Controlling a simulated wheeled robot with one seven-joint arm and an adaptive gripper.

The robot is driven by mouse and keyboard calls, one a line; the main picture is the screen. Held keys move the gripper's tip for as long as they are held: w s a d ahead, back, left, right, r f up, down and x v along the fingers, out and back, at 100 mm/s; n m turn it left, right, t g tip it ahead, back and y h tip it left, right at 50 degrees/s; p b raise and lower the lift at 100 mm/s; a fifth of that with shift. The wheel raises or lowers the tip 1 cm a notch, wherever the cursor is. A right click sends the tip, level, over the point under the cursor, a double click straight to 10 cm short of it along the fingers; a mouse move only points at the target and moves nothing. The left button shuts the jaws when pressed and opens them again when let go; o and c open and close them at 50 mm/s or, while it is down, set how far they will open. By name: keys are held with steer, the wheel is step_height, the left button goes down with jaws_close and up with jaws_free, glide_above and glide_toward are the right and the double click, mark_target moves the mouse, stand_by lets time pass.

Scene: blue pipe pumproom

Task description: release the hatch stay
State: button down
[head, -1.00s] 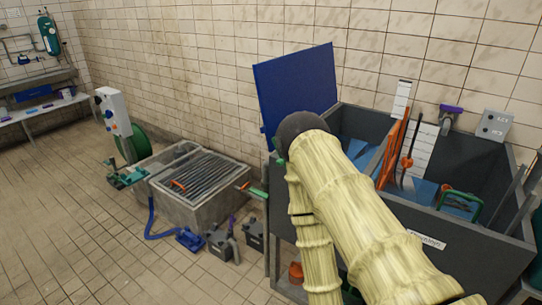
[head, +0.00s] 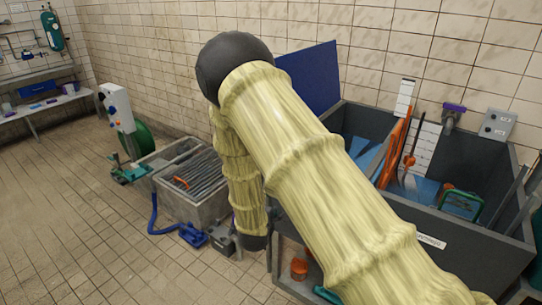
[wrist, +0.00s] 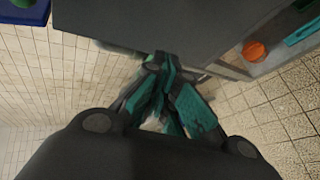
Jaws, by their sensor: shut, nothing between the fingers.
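A blue flat panel (head: 312,78), possibly the hatch, stands upright at the left end of the dark grey tank (head: 345,228). My arm covers its left part in the head view. I cannot make out a hatch stay for sure in any view. My gripper (wrist: 160,66) shows in the wrist view with its teal and black fingers shut and empty. Its fingertips are close to the edge of a dark grey surface (wrist: 185,25), and I cannot tell if they touch. In the head view the gripper is hidden behind my arm.
A concrete pit with a grating (head: 195,175) lies left of my arm. A blue pump with a hose (head: 191,235) is on the tiled floor. An orange object (wrist: 254,51) sits on a low shelf. The tank holds orange tools (head: 394,150).

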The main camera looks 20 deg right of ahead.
steer(key=w+a+r+n+t+h, duration=0.1)
steer(key=w+r, duration=0.3)
steer(key=r, duration=0.3)
steer(key=w+a+r+n+t+h, duration=0.1)
steer(key=w+a+r+n, duration=0.1)
steer(key=w+r, duration=0.2)
step_height(320, 180, up, 4)
steer(key=shift+w+a+f+h, duration=0.15)
steer(key=shift+w+a+h, duration=0.15)
steer(key=shift+w, duration=0.1)
steer(key=w+d+p, duration=0.3)
steer(key=w+d, duration=0.2)
steer(key=d, duration=0.2)
steer(key=shift+w+d+p, duration=0.15)
steer(key=shift+d+p, duration=0.25)
